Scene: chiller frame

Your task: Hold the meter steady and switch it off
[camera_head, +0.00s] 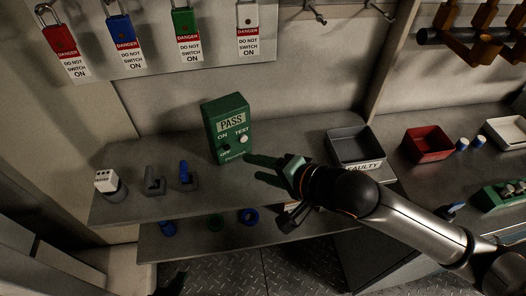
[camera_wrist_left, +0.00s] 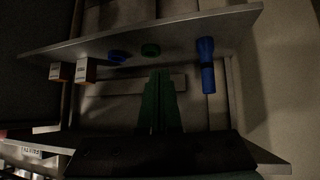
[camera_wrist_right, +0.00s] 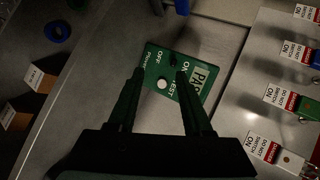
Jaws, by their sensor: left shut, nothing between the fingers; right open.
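The green meter (camera_head: 228,125) stands upright on the upper shelf, its display reading PASS. Its face has a dark ON/OFF knob (camera_head: 224,143) and a white TEST button (camera_head: 244,139). I cannot tell the knob's setting. My right gripper (camera_head: 255,168) is open in front of the meter's lower right, apart from it. In the right wrist view the meter (camera_wrist_right: 190,82) shows beyond and between the open fingers (camera_wrist_right: 160,74). My left gripper (camera_head: 173,283) is low at the bottom edge, dim. In the left wrist view its fingers (camera_wrist_left: 159,75) are shut and empty, below shelf level.
A grey bin marked FAULTY (camera_head: 356,146) and a red bin (camera_head: 428,144) stand to the right. A white-topped item (camera_head: 107,182) and a blue-handled item (camera_head: 185,174) stand left of the meter. Padlocks with danger tags (camera_head: 185,25) hang above. The lower shelf (camera_head: 185,245) holds blue and green rings.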

